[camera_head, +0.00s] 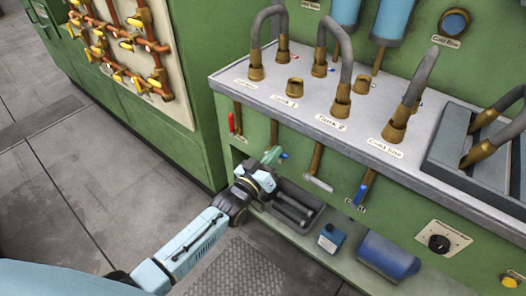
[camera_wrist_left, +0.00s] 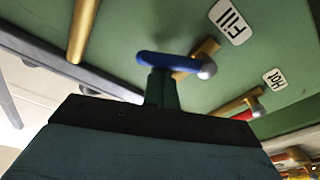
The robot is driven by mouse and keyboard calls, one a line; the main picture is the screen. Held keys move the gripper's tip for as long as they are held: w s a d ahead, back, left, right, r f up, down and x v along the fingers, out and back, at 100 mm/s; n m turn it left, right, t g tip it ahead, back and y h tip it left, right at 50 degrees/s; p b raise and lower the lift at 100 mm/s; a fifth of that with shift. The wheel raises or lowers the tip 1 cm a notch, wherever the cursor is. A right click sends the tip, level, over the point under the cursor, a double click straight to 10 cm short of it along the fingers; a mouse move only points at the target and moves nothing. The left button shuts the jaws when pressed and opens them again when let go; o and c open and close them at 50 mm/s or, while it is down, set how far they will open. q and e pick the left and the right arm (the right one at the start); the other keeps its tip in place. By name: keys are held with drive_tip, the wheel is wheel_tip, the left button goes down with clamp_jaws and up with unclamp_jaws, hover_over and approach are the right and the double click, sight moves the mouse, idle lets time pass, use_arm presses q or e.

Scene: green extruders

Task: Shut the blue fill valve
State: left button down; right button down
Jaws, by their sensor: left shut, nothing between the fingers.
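The blue fill valve (camera_head: 283,156) is on the green front panel, under the grey worktop. In the head view only a bit of its blue handle shows beside my left gripper (camera_head: 271,156). In the left wrist view the blue handle (camera_wrist_left: 160,60) lies crosswise, with a silver knob at its right end and a brass pipe behind it. A "Fill" label (camera_wrist_left: 231,22) is next to it. My left gripper's green fingers (camera_wrist_left: 161,88) are shut with nothing between them. Their tips are at the handle's underside in the picture; whether they touch it I cannot tell.
A red "Hot" valve (camera_head: 232,123) is to the left. A silver-handled valve (camera_head: 318,184) and another blue-handled valve (camera_head: 363,189) are to the right. Below are a dark tray (camera_head: 310,222), a small blue box (camera_head: 330,238) and a blue cylinder (camera_head: 388,255).

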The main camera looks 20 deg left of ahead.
use_arm(q)
drive_tip(key=m, duration=0.2)
drive_tip(key=shift+s+d+f+m, duration=0.15)
drive_tip(key=shift+d+f+m, duration=0.15)
drive_tip(key=shift+f+m, duration=0.1)
use_arm(e)
drive_tip(key=shift+s+f, duration=0.15)
drive_tip(key=shift+s, duration=0.9)
use_arm(q)
drive_tip(key=shift+r, duration=0.1)
